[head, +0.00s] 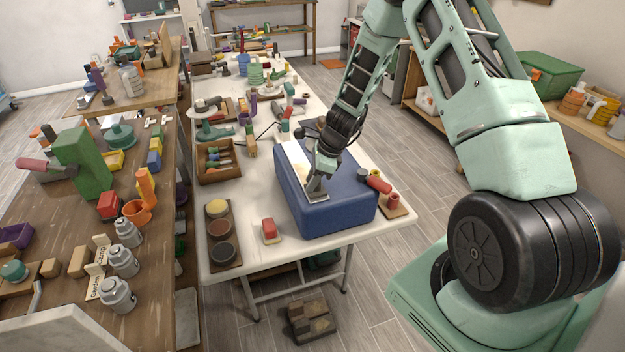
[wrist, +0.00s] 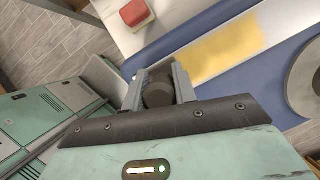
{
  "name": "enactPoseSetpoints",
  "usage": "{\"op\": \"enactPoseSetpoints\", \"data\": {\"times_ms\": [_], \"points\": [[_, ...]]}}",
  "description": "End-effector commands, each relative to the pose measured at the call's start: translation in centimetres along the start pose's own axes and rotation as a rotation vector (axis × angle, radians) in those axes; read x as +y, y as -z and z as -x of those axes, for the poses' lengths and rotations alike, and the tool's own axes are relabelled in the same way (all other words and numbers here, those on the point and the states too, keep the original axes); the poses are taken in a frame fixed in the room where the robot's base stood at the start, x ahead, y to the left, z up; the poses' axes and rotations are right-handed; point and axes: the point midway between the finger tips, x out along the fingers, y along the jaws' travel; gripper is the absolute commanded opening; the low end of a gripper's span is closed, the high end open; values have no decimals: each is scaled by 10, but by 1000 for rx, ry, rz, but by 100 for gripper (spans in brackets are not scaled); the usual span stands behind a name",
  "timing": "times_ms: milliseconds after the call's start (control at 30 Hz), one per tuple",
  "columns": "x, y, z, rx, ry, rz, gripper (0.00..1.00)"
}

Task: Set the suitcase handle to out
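The blue suitcase (head: 345,215) lies on the white table in the head view, with a pale panel on its top. My gripper (head: 316,190) is pointed down at the suitcase's near left top edge, by a grey plate. In the wrist view, the two grey fingers of my gripper (wrist: 159,84) stand apart with a dark rounded bar (wrist: 158,90) filling the space between them. It looks like the suitcase handle. Beside it the blue suitcase edge (wrist: 185,35) shows. In the head view the handle is hidden by my gripper, so how far it is out does not show.
A red block (head: 269,229) on a small base stands left of the suitcase, beside a brown tray (head: 223,257) of round pots. Red cylinders (head: 379,184) stand at its right. A cluttered wooden bench (head: 165,225) is at left. The white table's front strip is mostly clear.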

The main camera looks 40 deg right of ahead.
Motion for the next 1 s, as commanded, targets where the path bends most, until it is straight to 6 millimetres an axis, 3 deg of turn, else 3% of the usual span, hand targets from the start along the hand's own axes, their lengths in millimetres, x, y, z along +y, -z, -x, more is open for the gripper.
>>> {"op": "enactPoseSetpoints", "data": {"times_ms": [33, 100, 533, 667, 1000], "points": [[0, 0, 0, -1, -1, -1, 33], [0, 0, 0, -1, -1, -1, 49], [-1, 0, 10, 0, 3, 1, 49], [-1, 0, 30, 1, 4, 2, 49], [-1, 0, 108, -1, 6, 3, 49]]}}
